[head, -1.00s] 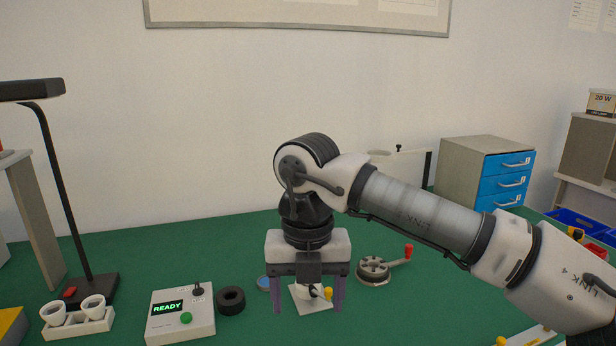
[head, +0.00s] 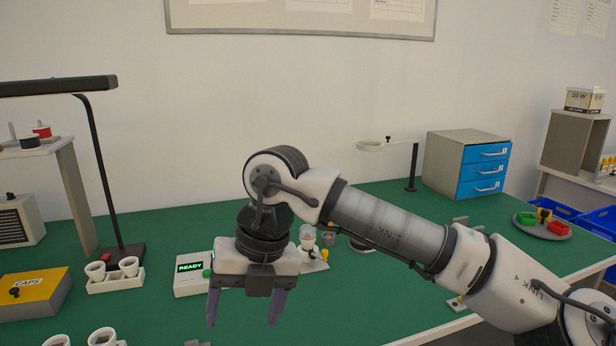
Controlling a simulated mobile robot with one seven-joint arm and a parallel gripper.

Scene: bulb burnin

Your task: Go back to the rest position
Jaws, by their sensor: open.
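My gripper (head: 245,308) hangs above the green bench (head: 360,315) in the head view, fingers pointing down and spread, with nothing between them. Behind it and to the right, a bulb (head: 307,237) stands on a small pale base, partly hidden by my gripper and arm. The control box (head: 192,274) with a green READY display sits to the left of my gripper, its right part covered.
A black desk lamp (head: 95,165) stands at the left, near a holder with white cups (head: 115,280) and a yellow CAPS box (head: 35,293). A blue-drawer cabinet (head: 468,168) stands at the back right, and a round tray (head: 545,228) lies right. Bare bench lies at front centre.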

